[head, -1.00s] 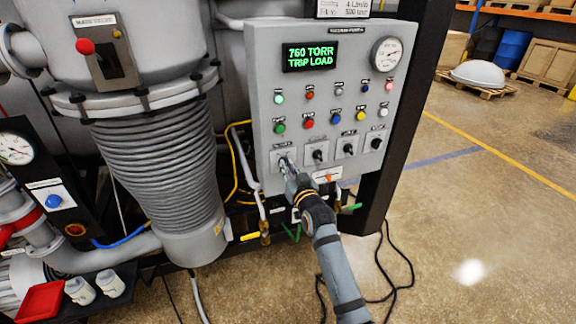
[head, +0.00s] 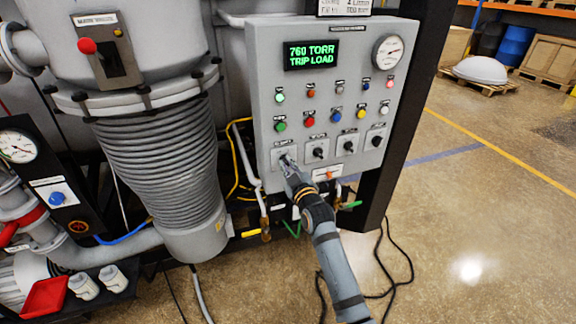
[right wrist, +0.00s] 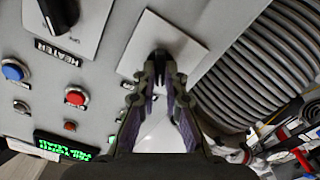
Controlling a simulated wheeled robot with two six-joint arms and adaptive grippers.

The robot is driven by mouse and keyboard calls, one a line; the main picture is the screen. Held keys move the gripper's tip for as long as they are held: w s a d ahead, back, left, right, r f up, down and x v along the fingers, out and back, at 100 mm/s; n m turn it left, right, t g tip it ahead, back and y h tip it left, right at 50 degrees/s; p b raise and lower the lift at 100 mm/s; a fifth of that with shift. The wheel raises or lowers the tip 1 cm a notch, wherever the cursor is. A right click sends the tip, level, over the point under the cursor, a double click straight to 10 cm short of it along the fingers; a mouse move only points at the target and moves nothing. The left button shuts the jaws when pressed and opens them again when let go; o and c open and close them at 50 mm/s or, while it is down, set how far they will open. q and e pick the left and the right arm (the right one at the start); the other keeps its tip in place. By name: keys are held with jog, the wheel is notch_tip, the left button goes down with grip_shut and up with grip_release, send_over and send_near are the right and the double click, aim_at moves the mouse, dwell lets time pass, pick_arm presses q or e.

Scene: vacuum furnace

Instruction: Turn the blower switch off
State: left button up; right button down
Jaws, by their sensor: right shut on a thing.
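The grey control panel (head: 350,95) has a row of black rotary switches along its bottom. My right gripper (head: 287,165) is at the leftmost switch (head: 281,156). In the right wrist view its fingertips (right wrist: 160,68) are shut on that switch's black knob (right wrist: 160,54), in front of a white square plate (right wrist: 185,40). The fingers hide most of the knob, so its pointing direction cannot be told. The label above this switch is too small to read. My left gripper is not in view.
Other switches (head: 317,153) stand to the right, with coloured buttons above. The green display (head: 311,54) reads "760 TORR TRIP LOAD". A ribbed grey column (head: 160,165) and a yellow hose (head: 236,160) are left of the panel.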

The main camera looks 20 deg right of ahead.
dwell(0.4)
jog(key=c, duration=1.4)
grip_release()
jog(key=s, duration=1.2)
jog(key=shift+d, duration=0.2)
